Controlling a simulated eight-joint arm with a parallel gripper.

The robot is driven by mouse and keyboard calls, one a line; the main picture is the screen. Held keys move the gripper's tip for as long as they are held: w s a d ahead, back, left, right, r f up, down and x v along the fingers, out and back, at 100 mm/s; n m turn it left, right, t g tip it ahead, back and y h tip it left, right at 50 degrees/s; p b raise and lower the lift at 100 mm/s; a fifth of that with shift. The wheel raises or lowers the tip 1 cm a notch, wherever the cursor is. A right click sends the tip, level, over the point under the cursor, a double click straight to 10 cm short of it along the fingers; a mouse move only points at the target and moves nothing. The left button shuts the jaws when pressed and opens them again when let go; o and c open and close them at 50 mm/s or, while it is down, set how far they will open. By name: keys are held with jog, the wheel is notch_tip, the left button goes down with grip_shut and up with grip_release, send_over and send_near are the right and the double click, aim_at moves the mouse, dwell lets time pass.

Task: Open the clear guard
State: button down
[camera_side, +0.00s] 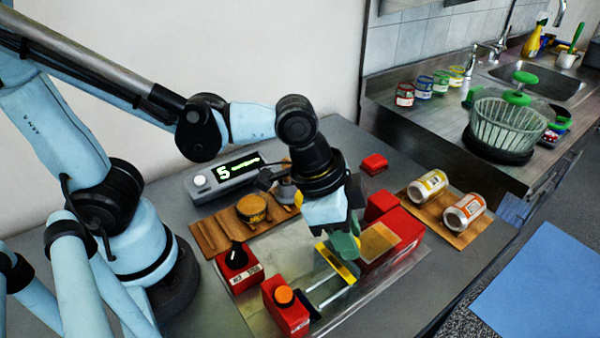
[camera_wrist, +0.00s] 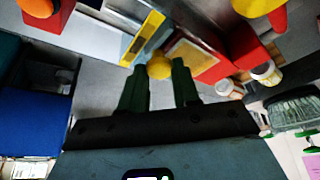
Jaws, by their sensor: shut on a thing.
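My gripper (camera_side: 346,246) points down over the red station, its green fingers beside a yellow-edged bar (camera_side: 335,263). In the wrist view the fingers (camera_wrist: 160,74) are shut on a round yellow knob (camera_wrist: 159,65). The yellow edge (camera_wrist: 148,30) lies just left of the knob there and seems to belong to the clear guard. The guard's see-through panel is hard to make out. Two pale rails (camera_side: 325,286) run from the bar toward the red block with the orange button (camera_side: 285,296). A red block with a tan top (camera_side: 379,241) stands right of the fingers.
A red box with a black knob (camera_side: 239,265) stands at left. Behind are a wooden tray (camera_side: 208,237) and a display showing 5 (camera_side: 230,172). Two jars (camera_side: 428,185) lie on a board at right. A sink counter with a basket (camera_side: 507,125) stands beyond.

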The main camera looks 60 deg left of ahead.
aim_at(376, 241)
jog(key=shift+w, duration=2.25)
jog(key=c, duration=0.8)
grip_release()
jog(key=shift+s+r, duration=0.1)
jog(key=shift+v, duration=5.95)
jog(key=a+f+n+t+y, duration=0.1)
jog(key=a+f+n, duration=0.1)
jog(key=a+n, duration=0.1)
jog(key=a+f+n+t+y, duration=0.1)
jog(key=a+f+n, duration=0.1)
jog(key=a, duration=0.4)
jog(key=a+f+n+t+y, duration=0.1)
jog(key=a+f+n+t, duration=0.1)
jog(key=a+n, duration=0.2)
jog(key=shift+w+a+f, duration=0.4)
jog(key=shift+a, duration=0.3)
